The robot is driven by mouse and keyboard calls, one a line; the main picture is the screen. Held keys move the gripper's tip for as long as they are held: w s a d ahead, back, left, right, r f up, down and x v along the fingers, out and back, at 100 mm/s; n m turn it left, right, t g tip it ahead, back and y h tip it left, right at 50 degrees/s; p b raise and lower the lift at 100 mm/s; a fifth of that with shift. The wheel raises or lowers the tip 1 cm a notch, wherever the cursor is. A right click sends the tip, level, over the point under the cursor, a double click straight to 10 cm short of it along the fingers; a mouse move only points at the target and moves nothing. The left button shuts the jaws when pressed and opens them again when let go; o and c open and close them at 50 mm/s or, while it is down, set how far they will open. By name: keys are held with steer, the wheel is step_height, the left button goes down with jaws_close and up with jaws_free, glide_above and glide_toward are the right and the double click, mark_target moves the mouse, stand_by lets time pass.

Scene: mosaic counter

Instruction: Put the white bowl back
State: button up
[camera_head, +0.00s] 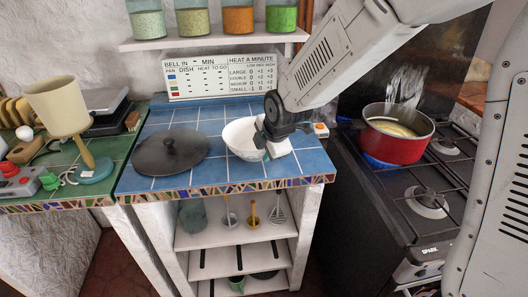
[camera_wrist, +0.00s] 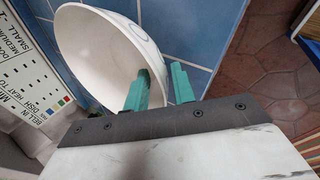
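The white bowl (camera_head: 238,137) sits on the blue-tiled counter (camera_head: 225,174), right of a dark round lid. My gripper (camera_head: 264,143) is over the bowl's right side, and my wrist hides part of the rim. In the wrist view the bowl (camera_wrist: 95,50) shows its pale inside and faint markings near the rim. My gripper's two green fingers (camera_wrist: 160,84) stand apart with the bowl's wall between them, one inside the bowl and one outside. A gap shows between the fingers, so the gripper looks open around the wall.
The dark lid (camera_head: 170,152) lies left of the bowl. A steaming red pot (camera_head: 396,135) stands on the stove (camera_head: 440,190) at right. A sign (camera_head: 222,75) stands behind the counter, below a shelf of jars. Shelves below the counter hold utensils. A lamp (camera_head: 62,108) stands at left.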

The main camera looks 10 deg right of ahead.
steer(key=v, duration=1.1)
steer(key=s+d+r+m+g, duration=0.1)
steer(key=s+d+m, duration=0.4)
steer(key=s+m, duration=0.2)
steer(key=s+d+r+m+g+h, duration=0.1)
steer(key=s+d+m, duration=0.4)
steer(key=s, duration=0.6)
steer(key=s+d+r+m+g, duration=0.2)
steer(key=s+d+m, duration=0.3)
steer(key=s+m, duration=0.4)
steer(key=shift+d+m+h, duration=0.2)
steer(key=shift+m+h, duration=0.1)
steer(key=shift+h, duration=0.1)
steer(key=shift+d, duration=0.1)
